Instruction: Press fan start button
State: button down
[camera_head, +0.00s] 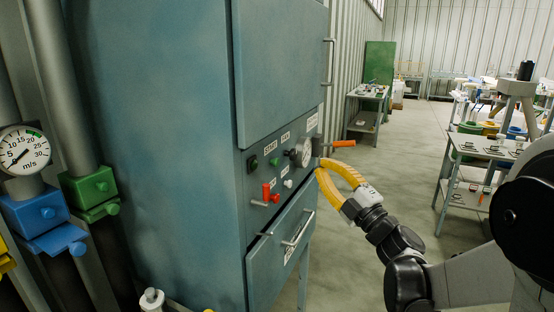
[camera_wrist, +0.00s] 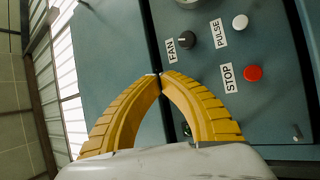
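The fan control panel is on the front of a blue-grey cabinet (camera_head: 160,130). In the wrist view, a black knob (camera_wrist: 187,40) sits beside the FAN label (camera_wrist: 171,50). A white button (camera_wrist: 240,22) is by PULSE and a red button (camera_wrist: 253,73) by STOP. I see no button marked start; a small dark greenish part (camera_wrist: 186,128) shows between my fingers, partly hidden. In the head view, a dark green button (camera_head: 253,163) is on the panel's left. My gripper (camera_head: 321,168) has yellow fingers with tips together, empty, in front of the panel's right side; contact is unclear.
A drawer with a handle (camera_head: 298,230) is below. Pipes with an air-speed gauge (camera_head: 23,150) stand left.

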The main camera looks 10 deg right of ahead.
jog(key=w+a, duration=0.5)
jog(key=a, duration=0.2)
dwell(0.5)
jog(key=shift+w+a, duration=0.15)
jog(key=shift+a, duration=0.05)
dwell(1.2)
jog(key=shift+w+a, duration=0.2)
jog(key=shift+w+a, duration=0.35)
jog(key=shift+a, duration=0.15)
dwell(1.0)
jog(key=shift+s+d, duration=0.65)
jog(key=shift+d, duration=0.15)
jog(key=shift+s+d+b, duration=0.15)
jog(key=shift+s+d, duration=0.6)
jog(key=shift+d, duration=0.3)
jog(key=shift+s+d+b, duration=0.15)
jog(key=shift+s+d, duration=0.55)
jog(key=shift+d, duration=0.3)
